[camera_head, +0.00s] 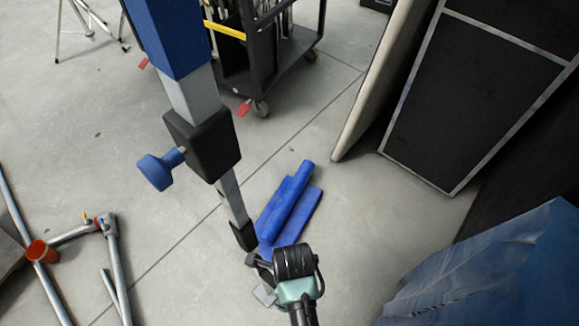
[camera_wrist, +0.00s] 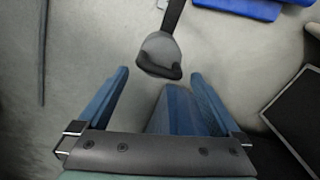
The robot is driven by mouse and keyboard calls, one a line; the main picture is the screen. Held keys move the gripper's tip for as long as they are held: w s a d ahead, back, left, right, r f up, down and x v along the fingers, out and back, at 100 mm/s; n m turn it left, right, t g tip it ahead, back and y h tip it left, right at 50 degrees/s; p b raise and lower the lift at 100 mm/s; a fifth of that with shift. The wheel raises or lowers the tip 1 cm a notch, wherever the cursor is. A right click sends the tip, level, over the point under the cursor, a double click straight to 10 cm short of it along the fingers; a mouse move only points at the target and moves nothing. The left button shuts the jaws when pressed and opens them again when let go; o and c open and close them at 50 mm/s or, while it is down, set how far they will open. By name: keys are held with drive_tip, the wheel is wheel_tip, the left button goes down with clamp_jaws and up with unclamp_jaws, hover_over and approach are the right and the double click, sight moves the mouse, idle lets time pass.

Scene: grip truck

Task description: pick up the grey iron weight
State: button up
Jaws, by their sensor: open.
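A grey rounded piece with a black lower edge, which looks like the iron weight (camera_wrist: 158,48), is at the upper middle of the wrist view. A dark narrow strip runs up from it. My gripper (camera_wrist: 160,76) is open and empty, with its blue fingers spread to either side just short of the grey piece. A gap shows between the fingers and the piece. In the head view, the end of my arm is at the bottom middle and my fingers are not clear. A small grey patch shows at its left, mostly hidden; I cannot tell whether it is the weight.
Blue rolls or bags (camera_head: 287,208) lie on the floor beyond my gripper. A black wheeled cart (camera_head: 270,55) stands at the back. Black panels (camera_head: 460,85) stand at the right. Bare floor lies between.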

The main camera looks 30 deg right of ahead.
wheel_tip(320, 180, down, 8)
drive_tip(key=b, duration=0.3)
drive_tip(key=shift+r, duration=0.25)
drive_tip(key=shift+c, duration=0.3)
clamp_jaws()
drive_tip(key=shift+w+r, duration=0.15)
drive_tip(key=shift+r, duration=0.05)
